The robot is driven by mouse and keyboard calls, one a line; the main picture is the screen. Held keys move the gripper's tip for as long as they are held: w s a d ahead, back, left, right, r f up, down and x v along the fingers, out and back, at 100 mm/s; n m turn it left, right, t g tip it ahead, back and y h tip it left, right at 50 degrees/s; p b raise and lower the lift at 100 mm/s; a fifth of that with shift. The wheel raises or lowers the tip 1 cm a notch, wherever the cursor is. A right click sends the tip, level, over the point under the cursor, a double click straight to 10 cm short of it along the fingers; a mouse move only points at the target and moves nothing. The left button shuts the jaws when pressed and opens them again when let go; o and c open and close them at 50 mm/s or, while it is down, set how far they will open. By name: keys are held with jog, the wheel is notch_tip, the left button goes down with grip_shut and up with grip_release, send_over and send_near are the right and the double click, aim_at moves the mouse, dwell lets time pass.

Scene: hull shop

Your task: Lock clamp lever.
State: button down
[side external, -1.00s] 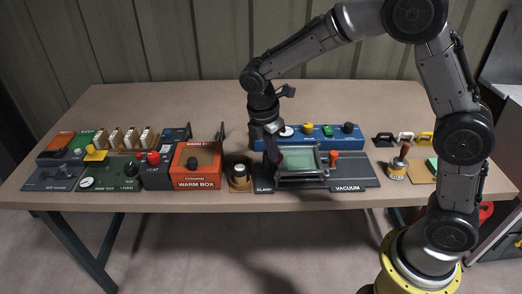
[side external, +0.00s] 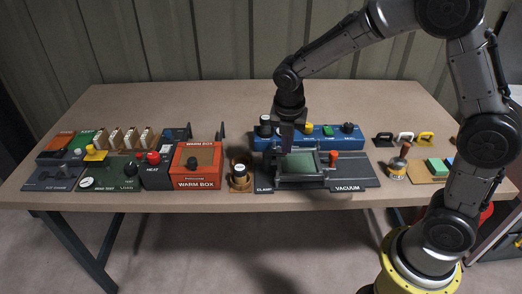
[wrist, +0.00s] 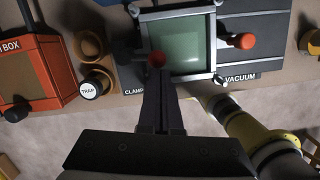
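The clamp fixture (side external: 300,182) is a dark frame around a pale green glass panel (wrist: 186,46), between the CLAMP and VACUUM labels. A dark red knob (wrist: 157,59) shows at the panel's left edge in the wrist view, with a dark part (wrist: 130,57) to its left. A brighter orange-red knob (side external: 333,155) stands at the right, VACUUM side. My gripper (wrist: 162,78) points down at the fixture's left side, its fingers close together. The tips overlap the dark red knob's lower edge; whether they touch it I cannot tell. In the side view my gripper (side external: 287,150) hides the left knob.
A blue panel with knobs (side external: 350,137) stands close behind the fixture. The orange warm box (side external: 198,165) and round TRAP jar (side external: 239,174) are to the left. A wooden-handled tool (side external: 399,160) on a can stands to the right.

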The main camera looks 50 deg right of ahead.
jog(key=shift+w+d, duration=0.1)
jog(key=shift+d, duration=0.2)
jog(key=shift+a, duration=0.1)
dwell(0.5)
jog(key=s+a+r, duration=0.2)
jog(key=r, duration=0.3)
jog(key=s+a+r, duration=0.2)
jog(key=r, duration=0.4)
jog(key=shift+r, duration=0.1)
